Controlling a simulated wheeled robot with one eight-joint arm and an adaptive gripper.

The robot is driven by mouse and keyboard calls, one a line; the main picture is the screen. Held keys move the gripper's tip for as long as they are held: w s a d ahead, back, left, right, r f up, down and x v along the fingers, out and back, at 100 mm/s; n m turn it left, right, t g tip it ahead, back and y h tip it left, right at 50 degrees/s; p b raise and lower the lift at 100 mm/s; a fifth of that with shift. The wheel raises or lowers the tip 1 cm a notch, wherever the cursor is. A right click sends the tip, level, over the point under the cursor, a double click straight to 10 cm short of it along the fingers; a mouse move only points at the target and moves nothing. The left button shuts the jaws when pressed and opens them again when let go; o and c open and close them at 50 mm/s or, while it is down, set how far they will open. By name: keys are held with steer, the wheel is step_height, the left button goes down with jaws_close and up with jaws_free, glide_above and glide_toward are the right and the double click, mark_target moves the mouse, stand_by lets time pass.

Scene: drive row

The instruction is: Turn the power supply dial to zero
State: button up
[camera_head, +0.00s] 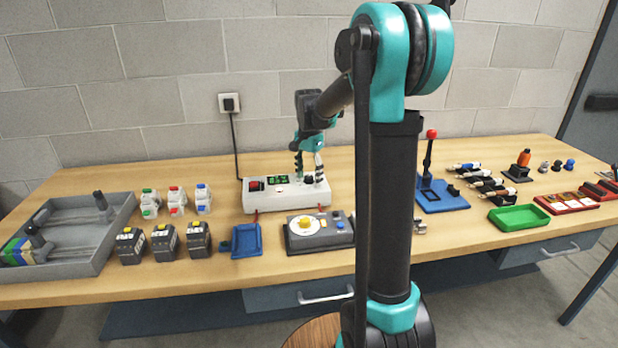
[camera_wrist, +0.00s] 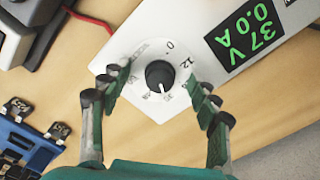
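The power supply is a white box (camera_head: 262,200) on the table, with a red switch and a green-lit display (camera_head: 278,180). In the wrist view the display (camera_wrist: 245,32) reads 37 V and 0.0 A. The black round dial (camera_wrist: 159,74) sits on the white panel inside a printed scale. Its white mark points toward the bottom of the picture, away from the 0 at the top. My gripper (camera_wrist: 152,90) is open, with one finger on each side of the dial and gaps to it. In the head view my gripper (camera_head: 308,165) is over the supply's right part.
A grey device with a yellow knob (camera_head: 320,234) and a blue tray (camera_head: 246,240) stand in front of the supply. A blue base with a red-topped lever (camera_head: 431,160) stands to the right. A cord runs to the wall socket (camera_head: 229,103).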

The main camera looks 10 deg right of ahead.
steer(key=shift+c, duration=1.4)
